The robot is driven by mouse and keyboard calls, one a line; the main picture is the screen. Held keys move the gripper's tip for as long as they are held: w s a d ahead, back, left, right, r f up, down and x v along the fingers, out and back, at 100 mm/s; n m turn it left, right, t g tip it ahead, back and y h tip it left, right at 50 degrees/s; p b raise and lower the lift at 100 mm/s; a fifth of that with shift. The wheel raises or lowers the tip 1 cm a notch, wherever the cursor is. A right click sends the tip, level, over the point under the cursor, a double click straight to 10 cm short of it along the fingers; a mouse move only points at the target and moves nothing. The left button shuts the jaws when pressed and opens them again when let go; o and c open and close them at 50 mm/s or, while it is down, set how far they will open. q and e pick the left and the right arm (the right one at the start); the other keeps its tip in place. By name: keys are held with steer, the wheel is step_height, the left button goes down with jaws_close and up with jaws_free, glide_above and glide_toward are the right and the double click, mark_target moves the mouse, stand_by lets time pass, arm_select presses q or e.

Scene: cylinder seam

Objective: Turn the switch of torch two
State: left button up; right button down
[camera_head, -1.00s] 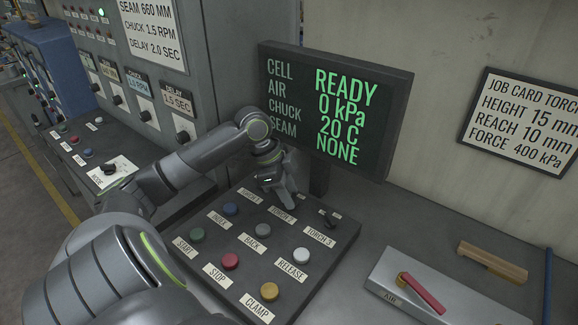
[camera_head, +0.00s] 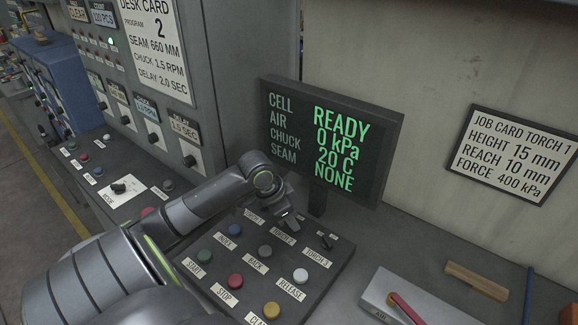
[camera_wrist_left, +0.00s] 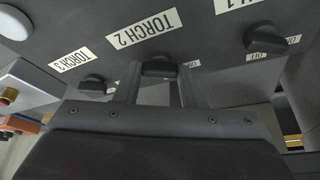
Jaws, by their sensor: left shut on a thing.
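In the head view my left gripper (camera_head: 290,222) is at the back of the sloped button panel (camera_head: 210,262), just behind the TORCH 2 label (camera_head: 282,236), and hides the switch there. The torch three switch (camera_head: 326,240) stands free to its right. The torch one switch (camera_wrist_left: 272,38) shows in the wrist view. My right gripper is out of view.
A screen (camera_head: 335,145) behind the panel reads READY, 0 kPa, 20 C, NONE. Several coloured buttons, such as the white RELEASE one (camera_head: 300,275), lie in front of the switches. An AIR box with a red lever (camera_head: 407,308) and a wooden block (camera_head: 477,280) are at the right.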

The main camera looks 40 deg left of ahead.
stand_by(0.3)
arm_select(q)
steer(key=o, duration=1)
steer(key=shift+p+v, duration=2.3)
steer(key=shift+v, duration=6.4)
steer(key=shift+s+d, duration=0.1)
